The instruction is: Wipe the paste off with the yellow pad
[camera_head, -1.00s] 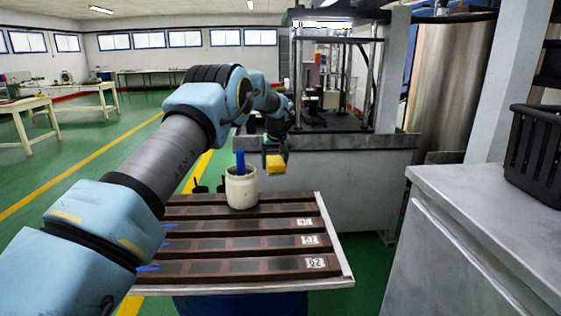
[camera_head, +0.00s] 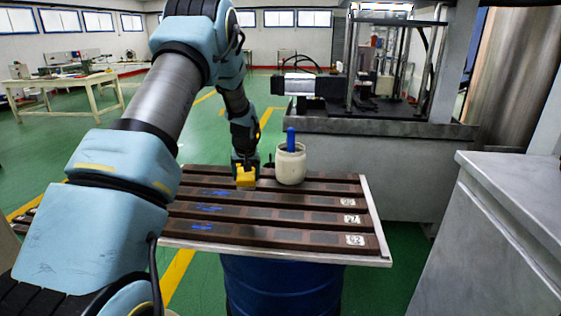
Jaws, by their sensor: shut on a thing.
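My gripper (camera_head: 245,167) is shut on the yellow pad (camera_head: 246,180) and holds it low over the far part of the mould tray, left of the jar. I cannot tell whether the pad touches the bar under it. Blue paste smears lie on the dark brown mould bars: one on a farther bar (camera_head: 217,193), one on a middle bar (camera_head: 208,209) and one on the nearest bar (camera_head: 202,227). The pad hides part of the farthest bars.
A cream jar (camera_head: 290,167) with a blue handle (camera_head: 291,140) in it stands upright on the tray, close right of my gripper. The tray's pale rim (camera_head: 300,257) rests above a blue drum (camera_head: 280,285). A grey cabinet (camera_head: 500,220) stands at the right, a machine (camera_head: 375,135) behind.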

